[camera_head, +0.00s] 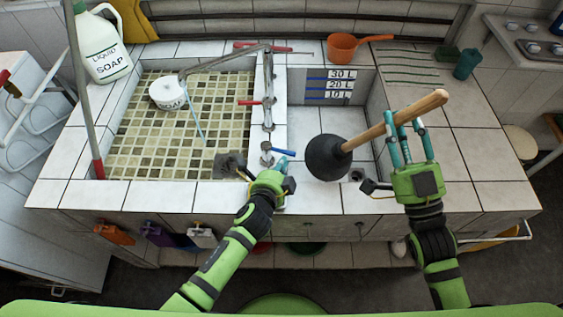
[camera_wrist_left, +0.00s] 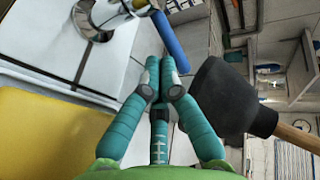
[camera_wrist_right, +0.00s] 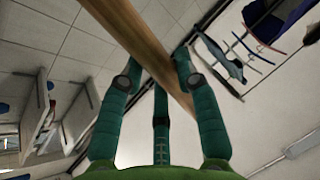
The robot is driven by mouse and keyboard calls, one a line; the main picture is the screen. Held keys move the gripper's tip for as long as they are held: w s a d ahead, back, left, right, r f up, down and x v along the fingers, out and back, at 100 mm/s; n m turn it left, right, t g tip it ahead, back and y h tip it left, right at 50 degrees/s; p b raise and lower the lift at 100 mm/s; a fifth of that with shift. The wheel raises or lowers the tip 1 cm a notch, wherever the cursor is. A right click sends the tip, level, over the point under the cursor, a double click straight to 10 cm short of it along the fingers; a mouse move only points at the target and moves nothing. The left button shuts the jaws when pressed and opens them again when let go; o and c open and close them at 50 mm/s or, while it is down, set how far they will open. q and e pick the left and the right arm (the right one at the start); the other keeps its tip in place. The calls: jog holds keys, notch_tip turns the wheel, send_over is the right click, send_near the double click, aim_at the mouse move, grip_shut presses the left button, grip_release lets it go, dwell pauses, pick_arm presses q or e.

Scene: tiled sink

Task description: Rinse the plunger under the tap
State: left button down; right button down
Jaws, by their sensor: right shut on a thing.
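The plunger has a black rubber cup (camera_head: 325,158) and a wooden handle (camera_head: 425,107). My right gripper (camera_head: 408,132) is shut on the handle and holds the plunger tilted over the right basin, cup to the left. The handle (camera_wrist_right: 135,35) crosses between the fingers in the right wrist view. The metal tap (camera_head: 267,85) stands on the divider, its spout reaching left over the mosaic basin; no water shows. My left gripper (camera_head: 272,168) is beside the blue tap handle (camera_head: 283,152). In the left wrist view its fingertips are together near that blue handle (camera_wrist_left: 169,42).
The mosaic-floored left basin (camera_head: 140,150) holds a white round container (camera_head: 168,94). A soap jug (camera_head: 103,48) stands at the back left. An orange pot (camera_head: 343,47) and a teal cup (camera_head: 467,64) stand behind. The right counter (camera_head: 470,145) is clear.

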pick_arm(q)
jog(key=shift+w+d+f+n+y+b, duration=0.1)
jog(key=shift+d+f+n+y+b, duration=0.25)
jog(key=shift+b, duration=0.55)
jog(key=shift+w+r+n+y+b, duration=0.15)
jog(key=shift+n+y+b, duration=0.1)
jog(key=shift+y+b, duration=0.15)
jog(key=shift+w+d+r, duration=0.2)
jog(key=shift+w+d, duration=0.1)
jog(key=shift+w, duration=0.1)
jog(key=shift+w+d, duration=0.15)
jog(key=shift+w, duration=0.05)
pick_arm(e)
notch_tip(320, 180, down, 2)
jog(key=shift+f, duration=0.1)
jog(key=shift+a, duration=0.1)
